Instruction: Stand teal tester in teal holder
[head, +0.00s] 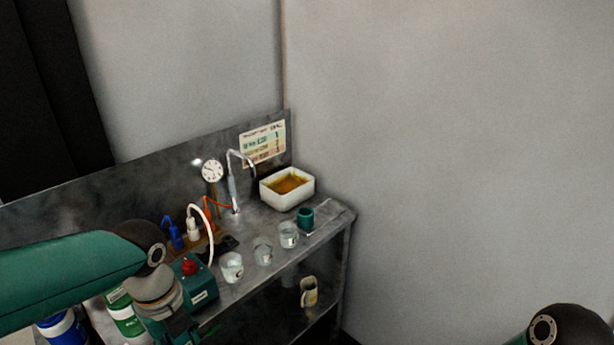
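A small teal cup-shaped holder (306,217) stands near the right end of the metal bench, below the white basin. I cannot clearly make out the teal tester. My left gripper (182,335) is at the bottom edge in front of the bench, partly cut off by the frame. A thin green piece (209,331) shows beside it, too small to identify. The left fingertips are not clear, so I cannot tell whether they hold anything. My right gripper is out of view; only part of the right arm shows at the bottom right.
A teal box with a red knob (200,292) sits beside my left wrist. Several clear beakers, one here (289,234), line the bench front. A white basin (287,192) with amber liquid, a dial gauge (212,171) and tubes stand behind. A mug (309,292) is on the lower shelf.

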